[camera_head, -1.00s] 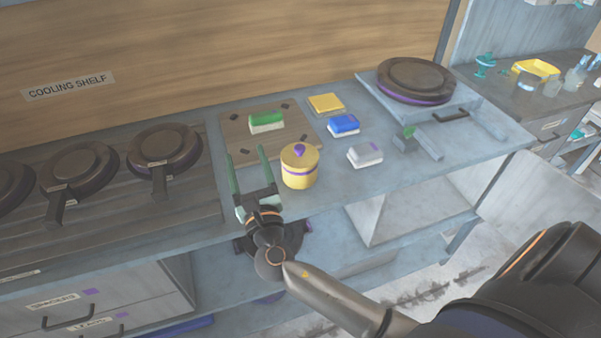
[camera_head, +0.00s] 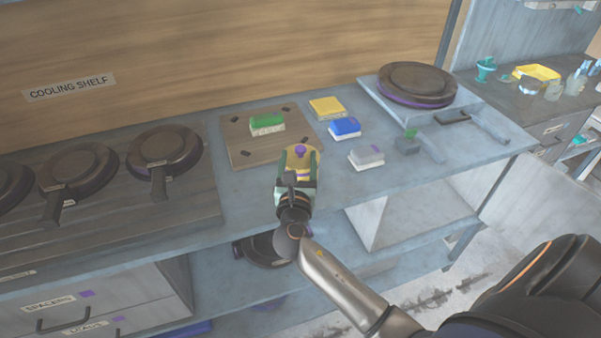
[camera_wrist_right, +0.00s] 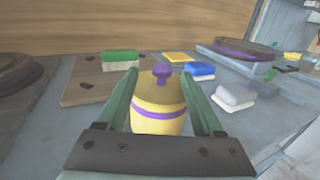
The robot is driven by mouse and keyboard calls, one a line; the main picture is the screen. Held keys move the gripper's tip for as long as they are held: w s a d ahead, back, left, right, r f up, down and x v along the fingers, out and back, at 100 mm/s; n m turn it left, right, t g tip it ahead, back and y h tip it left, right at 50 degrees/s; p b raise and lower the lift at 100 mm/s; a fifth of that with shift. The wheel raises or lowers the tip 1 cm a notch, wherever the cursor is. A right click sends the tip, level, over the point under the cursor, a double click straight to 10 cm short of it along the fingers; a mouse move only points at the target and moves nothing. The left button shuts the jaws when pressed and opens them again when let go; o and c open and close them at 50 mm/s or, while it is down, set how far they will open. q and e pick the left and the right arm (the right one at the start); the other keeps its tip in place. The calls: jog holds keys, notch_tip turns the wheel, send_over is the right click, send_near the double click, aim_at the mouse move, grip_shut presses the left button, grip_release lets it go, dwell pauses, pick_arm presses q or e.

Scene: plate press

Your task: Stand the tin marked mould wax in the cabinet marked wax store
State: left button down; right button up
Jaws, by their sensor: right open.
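A yellow tin (camera_head: 300,152) with a purple band and a purple knob on its lid stands upright near the front of the worktop. No marking on it can be read. In the wrist view the tin (camera_wrist_right: 158,105) sits between the two green fingers of my right gripper (camera_head: 300,172), which is open and not closed on it. The fingers hide part of the tin's sides in the head view. No cabinet marked wax store can be made out. My left gripper is out of view.
A wooden board (camera_head: 245,145) with a green block (camera_head: 267,125) lies behind the tin. Yellow (camera_head: 327,108), blue (camera_head: 345,127) and white-grey (camera_head: 366,158) blocks are to its right. Round pans stand left on the cooling shelf (camera_head: 110,210). A round press (camera_head: 415,85) stands back right.

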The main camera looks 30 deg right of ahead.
aim_at(300, 154)
jog(key=b+x, duration=0.1)
jog(key=x, duration=0.2)
jog(key=shift+w+d, duration=0.2)
jog(key=shift+d, duration=0.1)
jog(key=shift+r, duration=0.1)
grip_shut()
dwell(1.1)
